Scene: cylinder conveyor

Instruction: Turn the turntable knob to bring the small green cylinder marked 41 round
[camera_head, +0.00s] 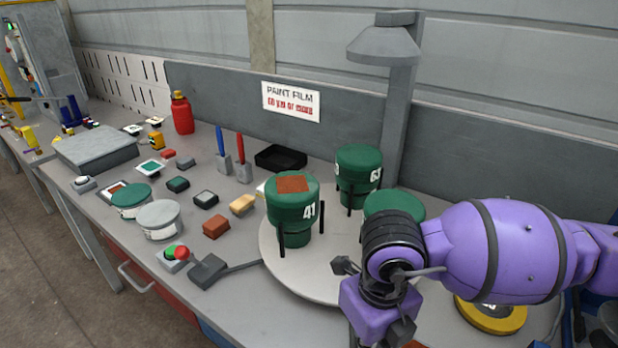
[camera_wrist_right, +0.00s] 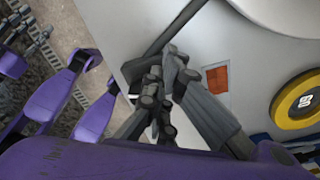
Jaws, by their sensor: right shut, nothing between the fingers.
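The green cylinder marked 41 (camera_head: 293,205), with a rust-red square on top, stands at the front left of the round pale turntable (camera_head: 300,275). A dark bar runs from the turntable's left edge to a dark blocky knob (camera_head: 208,268). In the right wrist view the bar and knob (camera_wrist_right: 133,72) lie past the fingers. My right gripper (camera_head: 372,300) is over the turntable's front right, right of the knob in the head view. Its fingers (camera_wrist_right: 168,85) are close together and empty. Whether they touch the knob is unclear. My left gripper is not in view.
A green cylinder marked 63 (camera_head: 358,172) and another green one (camera_head: 394,204), partly hidden by my arm, are on the turntable. A lamp post (camera_head: 400,120) rises behind. A red-green button (camera_head: 175,256) and small blocks crowd the left. A yellow disc (camera_head: 490,316) lies right.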

